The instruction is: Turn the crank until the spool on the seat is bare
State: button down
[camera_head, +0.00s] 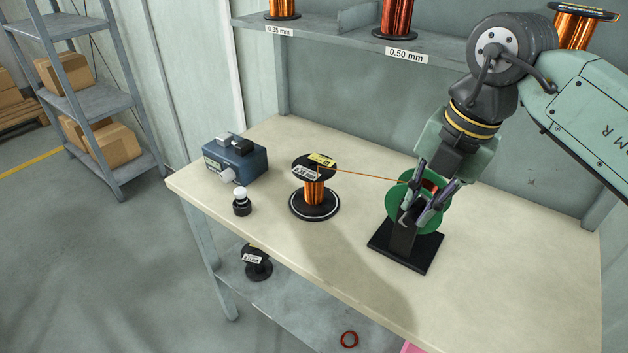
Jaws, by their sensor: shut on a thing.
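The supply spool (314,192) stands upright on its round black seat (299,212). It has black flanges, a paper label on top and copper wire still around its core. A thin copper wire (360,177) runs from it to the winder's green disc (432,221) at the right. The winder stands on a black base (385,246), and a little copper shows behind the disc. My gripper (418,207) is at the front of the green disc, its fingers shut on the crank's handle. The fingers mostly hide the crank.
A blue instrument box (237,160) and a small black-and-white bottle (241,202) are at the table's left. Full spools (397,18) stand on the shelf behind. The bench's right is clear.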

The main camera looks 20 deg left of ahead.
jog(key=d+f+b, duration=0.1)
jog(key=f+b, duration=0.1)
jog(key=f, duration=0.1)
jog(key=f+b, duration=0.2)
jog(key=f, duration=0.2)
jog(key=d+f+b, duration=0.1)
jog(key=f+b, duration=0.1)
jog(key=f, duration=0.1)
jog(key=shift+s+d+f+b, duration=0.3)
jog(key=shift+s+f, duration=0.05)
jog(key=shift+s, duration=0.05)
jog(key=a+b, duration=0.1)
jog(key=w+a+f+b, duration=0.1)
jog(key=a, duration=0.1)
jog(key=shift+f, duration=0.15)
jog(key=shift+w+a, duration=0.15)
jog(key=shift+a, duration=0.45)
jog(key=c, duration=1.5)
grip_release()
jog(key=shift+o, duration=0.2)
jog(key=shift+r, duration=0.2)
